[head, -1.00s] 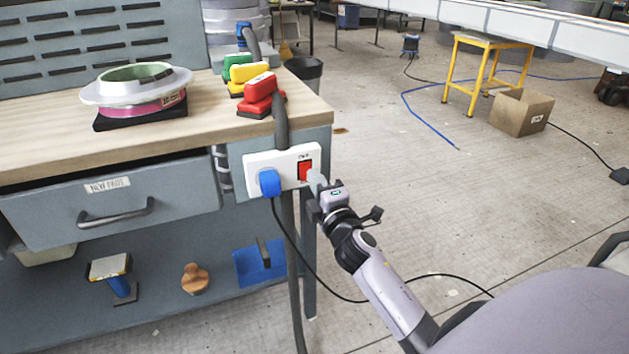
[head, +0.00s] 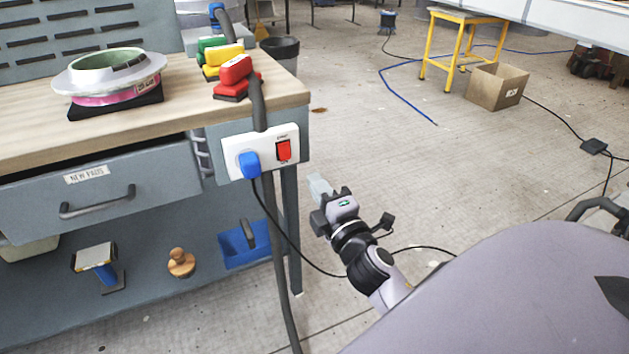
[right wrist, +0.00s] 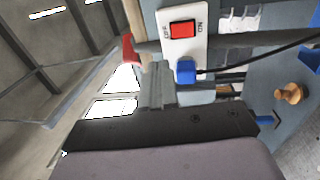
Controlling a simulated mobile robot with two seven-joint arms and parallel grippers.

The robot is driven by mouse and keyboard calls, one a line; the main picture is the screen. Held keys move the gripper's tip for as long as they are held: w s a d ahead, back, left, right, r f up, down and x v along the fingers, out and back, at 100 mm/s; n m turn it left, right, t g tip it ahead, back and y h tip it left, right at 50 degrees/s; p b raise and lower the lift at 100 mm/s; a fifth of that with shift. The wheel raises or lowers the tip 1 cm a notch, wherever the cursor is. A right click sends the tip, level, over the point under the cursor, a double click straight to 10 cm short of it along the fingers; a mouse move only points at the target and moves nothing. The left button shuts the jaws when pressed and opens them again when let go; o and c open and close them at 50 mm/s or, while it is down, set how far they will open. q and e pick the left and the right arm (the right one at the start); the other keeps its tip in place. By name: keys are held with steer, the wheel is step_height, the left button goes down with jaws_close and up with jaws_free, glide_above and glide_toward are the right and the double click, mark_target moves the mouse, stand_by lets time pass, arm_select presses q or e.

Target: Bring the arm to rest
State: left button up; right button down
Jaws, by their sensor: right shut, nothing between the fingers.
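My right gripper (head: 318,186) is shut and empty in the head view. It stands in the air to the right of the workbench's end, below and right of the white socket panel (head: 232,156). The panel carries a red switch (head: 284,150) and a blue plug (head: 249,165) with a black cable. My gripper is apart from the panel. In the right wrist view the shut fingers (right wrist: 158,84) point towards the panel, with the red switch (right wrist: 183,29) and blue plug (right wrist: 185,70) beyond them. My left gripper is not in view.
The workbench (head: 200,104) holds red, yellow and green sanders (head: 235,70) and a round mould (head: 110,72). Its lower shelf holds a blue tray (head: 240,247). A cardboard box (head: 497,88) and yellow stool (head: 455,50) stand farther off. The floor right of the bench is largely clear.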

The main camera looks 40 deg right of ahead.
stand_by(0.5)
steer(key=s+a+f+m+g+y, duration=0.35)
steer(key=s+a+f+m, duration=0.3)
steer(key=f, duration=0.35)
steer(key=s+a+f+m+g+y, duration=0.3)
steer(key=s+a+f+m+g, duration=0.25)
steer(key=s+a+f, duration=0.35)
step_height(320, 180, up, 12)
steer(key=s+d+m+p, duration=0.1)
steer(key=d+p, duration=0.1)
steer(key=p, duration=1.4)
steer(key=shift+s, duration=0.3)
steer(key=shift+d, duration=0.1)
